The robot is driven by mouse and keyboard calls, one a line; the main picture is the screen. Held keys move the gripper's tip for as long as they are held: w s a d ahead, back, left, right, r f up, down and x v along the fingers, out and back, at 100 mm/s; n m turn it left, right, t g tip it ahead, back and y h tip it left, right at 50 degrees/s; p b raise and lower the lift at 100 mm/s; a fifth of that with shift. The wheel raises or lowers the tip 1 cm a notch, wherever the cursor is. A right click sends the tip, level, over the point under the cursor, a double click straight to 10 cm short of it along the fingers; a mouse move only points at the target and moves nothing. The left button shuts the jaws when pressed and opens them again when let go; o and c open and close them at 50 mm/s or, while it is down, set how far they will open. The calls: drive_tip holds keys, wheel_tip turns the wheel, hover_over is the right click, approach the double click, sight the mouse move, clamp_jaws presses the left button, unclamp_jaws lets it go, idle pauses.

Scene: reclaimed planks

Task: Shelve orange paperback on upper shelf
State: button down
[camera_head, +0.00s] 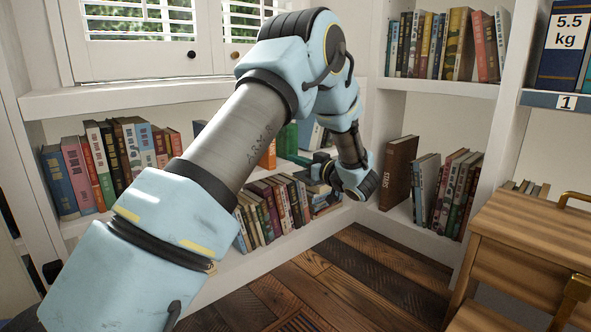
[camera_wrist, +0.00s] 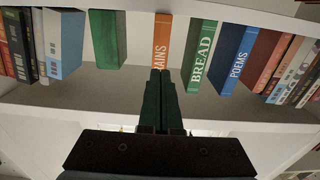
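The orange paperback (camera_wrist: 162,38) stands upright in the wrist view, its spine toward me, in the gap between a green book (camera_wrist: 108,40) and the green BREAD book (camera_wrist: 200,55). Part of its title, "AINS", shows. My gripper (camera_wrist: 161,73) has its two dark fingers close together, with their tips in front of the lower spine; whether they touch it I cannot tell. In the head view the orange paperback (camera_head: 267,156) is partly hidden by my arm, on the upper shelf (camera_head: 290,167) above a row of books. My gripper (camera_head: 303,160) is partly visible there.
A blue POEMS book (camera_wrist: 238,62) and several others stand right of BREAD. Several books (camera_head: 275,208) fill the shelf below. A side bookcase holds a brown book (camera_head: 397,172). A wooden desk (camera_head: 530,235) stands at right. The plank floor (camera_head: 345,275) is clear in front.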

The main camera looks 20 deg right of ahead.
drive_tip(key=b+x, duration=0.2)
drive_tip(key=x, duration=0.4)
drive_tip(key=shift+w, duration=0.3)
drive_tip(key=shift+a, duration=0.1)
drive_tip(key=shift+w+a+r, duration=0.1)
drive_tip(key=shift+w+a, duration=0.05)
drive_tip(key=shift+w, duration=0.2)
drive_tip(key=shift+w+a, duration=0.15)
drive_tip(key=shift+w, duration=0.15)
drive_tip(key=shift+p+x, duration=0.5)
drive_tip(key=shift+x, duration=0.65)
drive_tip(key=shift+w+a, duration=0.15)
drive_tip(key=shift+w, duration=0.1)
